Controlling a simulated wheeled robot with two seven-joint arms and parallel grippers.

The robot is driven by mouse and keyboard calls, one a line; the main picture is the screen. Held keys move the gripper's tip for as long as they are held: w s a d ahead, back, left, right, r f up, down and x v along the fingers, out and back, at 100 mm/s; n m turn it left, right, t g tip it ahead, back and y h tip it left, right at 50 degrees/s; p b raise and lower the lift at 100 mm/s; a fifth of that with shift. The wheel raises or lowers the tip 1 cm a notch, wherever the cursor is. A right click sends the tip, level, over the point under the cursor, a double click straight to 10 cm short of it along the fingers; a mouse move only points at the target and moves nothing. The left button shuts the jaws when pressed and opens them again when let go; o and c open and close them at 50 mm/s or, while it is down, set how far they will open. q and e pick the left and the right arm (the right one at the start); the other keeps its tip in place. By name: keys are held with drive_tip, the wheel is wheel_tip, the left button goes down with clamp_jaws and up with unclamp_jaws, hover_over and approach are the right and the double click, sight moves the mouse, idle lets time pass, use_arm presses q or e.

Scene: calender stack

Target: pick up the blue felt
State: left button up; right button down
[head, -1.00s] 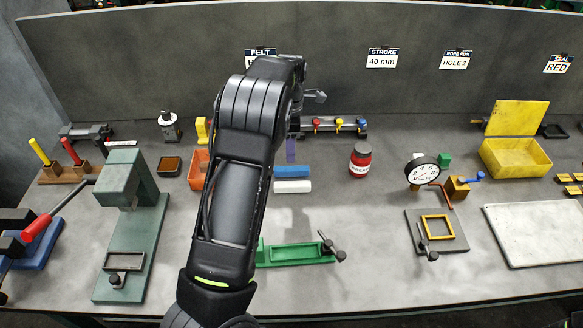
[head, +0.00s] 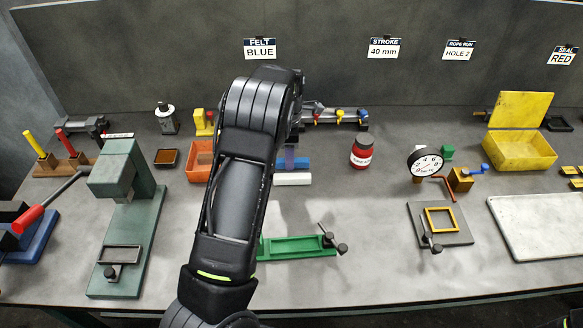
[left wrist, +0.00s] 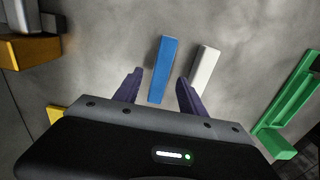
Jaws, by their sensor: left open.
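The blue felt (left wrist: 163,70) is a flat blue bar lying on the bench. In the left wrist view it lies between the two open fingers of my left gripper (left wrist: 157,92), with a gap on each side. A white bar (left wrist: 206,68) lies parallel beside it, just outside the right finger. In the head view the blue felt (head: 296,163) shows partly behind the gripper, with the white bar (head: 293,179) in front of it. My left gripper (head: 290,157) is open there and mostly hidden by my arm.
An orange bin (head: 199,160) stands left of my arm. A green tray with a clamp (head: 297,247) lies in front, and a red jar (head: 362,151) stands to the right. A sign (head: 260,49) behind reads FELT BLUE.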

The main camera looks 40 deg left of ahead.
use_arm(q)
drive_tip(key=shift+f, duration=0.55)
drive_tip(key=shift+r, duration=0.1)
drive_tip(key=shift+c, duration=0.5)
clamp_jaws()
